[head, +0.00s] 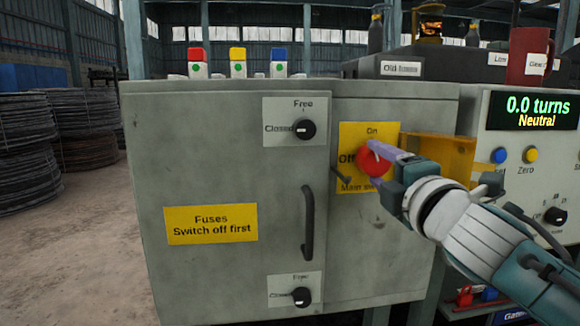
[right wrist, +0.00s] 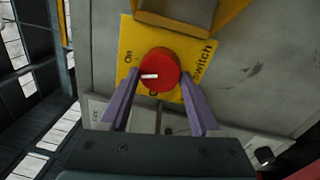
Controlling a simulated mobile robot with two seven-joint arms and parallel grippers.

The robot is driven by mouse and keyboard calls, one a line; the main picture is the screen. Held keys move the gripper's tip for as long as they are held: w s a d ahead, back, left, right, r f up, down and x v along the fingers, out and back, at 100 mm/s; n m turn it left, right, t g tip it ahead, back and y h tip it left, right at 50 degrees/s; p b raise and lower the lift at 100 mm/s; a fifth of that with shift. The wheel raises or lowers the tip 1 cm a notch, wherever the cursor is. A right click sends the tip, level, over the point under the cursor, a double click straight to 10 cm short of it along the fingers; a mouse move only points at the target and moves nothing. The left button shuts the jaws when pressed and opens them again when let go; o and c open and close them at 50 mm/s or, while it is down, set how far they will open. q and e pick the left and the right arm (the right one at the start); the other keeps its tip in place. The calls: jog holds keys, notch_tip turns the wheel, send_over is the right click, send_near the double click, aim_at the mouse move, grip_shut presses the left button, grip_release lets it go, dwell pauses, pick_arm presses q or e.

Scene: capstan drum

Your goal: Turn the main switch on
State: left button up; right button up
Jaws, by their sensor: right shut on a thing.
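The main switch is a red round knob (head: 371,164) on a yellow plate (head: 352,134) marked On at the top and Off at the left. It also shows in the right wrist view (right wrist: 162,80). Its white mark points between Off and On, nearer On. My right gripper (head: 380,166) is shut on the knob, with one lilac finger on each side in the right wrist view (right wrist: 158,92). In the head view the fingers hide part of the knob and plate. My left gripper is not in view.
A see-through amber cover (head: 452,158) stands open right of the switch. The grey fuse cabinet door (head: 230,150) has a dark handle (head: 308,222) and two black latches (head: 305,129) (head: 302,296). A display (head: 537,110) at right reads 0.0 turns, Neutral. Coiled cable (head: 28,140) lies far left.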

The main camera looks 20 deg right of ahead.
jog(key=shift+r+m, duration=0.15)
jog(key=shift+m, duration=1.95)
jog(key=shift+h, duration=0.4)
jog(key=o, duration=1.4)
jog(key=p+v, duration=0.1)
jog(key=v, duration=0.9)
